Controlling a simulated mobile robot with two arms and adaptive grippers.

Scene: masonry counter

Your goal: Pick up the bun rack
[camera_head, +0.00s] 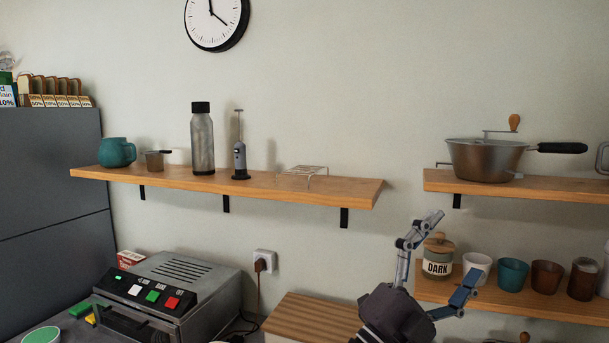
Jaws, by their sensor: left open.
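A small wire rack on short legs (305,172), which looks like the bun rack, stands empty near the right end of the left wooden shelf (345,190). My left gripper (455,243) is at the lower right of the middle, its two fingers spread wide with nothing between them. It is below and to the right of the rack, well apart from it, in front of the lower right shelf. My right gripper is not in view.
A grey-black bottle (202,140), a frother-like tool (239,155), a small pan and a teal pot share the left shelf. A copper pot (485,160) stands on the upper right shelf. A jar marked DARK (437,262) and cups line the lower right shelf.

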